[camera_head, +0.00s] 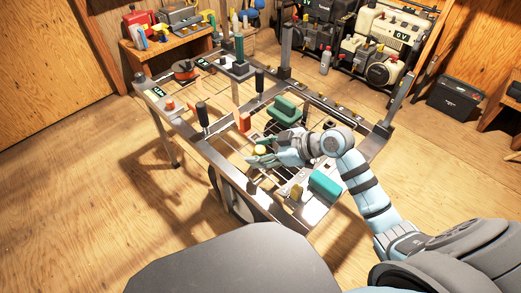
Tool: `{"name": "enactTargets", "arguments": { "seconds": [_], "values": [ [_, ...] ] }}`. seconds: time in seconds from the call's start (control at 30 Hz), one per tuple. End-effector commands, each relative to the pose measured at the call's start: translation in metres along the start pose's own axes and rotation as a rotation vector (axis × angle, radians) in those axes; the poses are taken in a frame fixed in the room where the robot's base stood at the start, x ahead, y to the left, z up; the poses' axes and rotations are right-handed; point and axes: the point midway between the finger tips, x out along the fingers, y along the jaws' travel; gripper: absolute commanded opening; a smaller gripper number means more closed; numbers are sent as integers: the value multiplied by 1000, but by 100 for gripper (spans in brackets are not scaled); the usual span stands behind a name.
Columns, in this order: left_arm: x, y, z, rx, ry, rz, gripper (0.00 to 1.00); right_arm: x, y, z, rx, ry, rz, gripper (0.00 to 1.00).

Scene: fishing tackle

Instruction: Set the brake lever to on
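A metal cart-like frame (152,108) carries several upright levers. One black-handled lever (203,114) stands at its near left side, another black handle (259,80) stands near the middle, and a dark green handle (239,48) rises at the far side. I cannot tell which is the brake lever, and no on or off marking is readable. My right gripper (252,164) is over the middle of the frame, beside a yellow round piece (260,150), apart from the black-handled levers. Its fingers are too small to tell open from shut. My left gripper is out of view.
Orange blocks (244,122), a green padded piece (285,108) and a teal block (325,185) sit on or in the frame. Upright posts (286,50) rise at its far side. A wooden bench (165,42) with tools stands behind. The floor at left is clear.

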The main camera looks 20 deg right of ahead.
Motion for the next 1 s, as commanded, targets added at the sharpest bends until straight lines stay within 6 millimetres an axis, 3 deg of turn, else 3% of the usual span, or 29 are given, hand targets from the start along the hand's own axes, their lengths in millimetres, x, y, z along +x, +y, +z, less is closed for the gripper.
{"name": "enactTargets", "arguments": {
  "seconds": [0.27, 0.37, 0.6, 0.7, 1.0],
  "values": [
    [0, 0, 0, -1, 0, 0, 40, -7, 1, 0, -2, -2, 3, 46],
    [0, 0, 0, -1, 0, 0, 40, -24, 2, 1, -5, -4, 4, 46],
    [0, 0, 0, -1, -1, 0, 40, -89, 0, 2, -7, -9, 0, 46],
    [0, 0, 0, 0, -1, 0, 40, -106, 0, 3, -6, -8, 2, 46],
    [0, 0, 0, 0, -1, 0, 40, -120, 0, -1, 0, 1, -1, 46]
  ]
}}
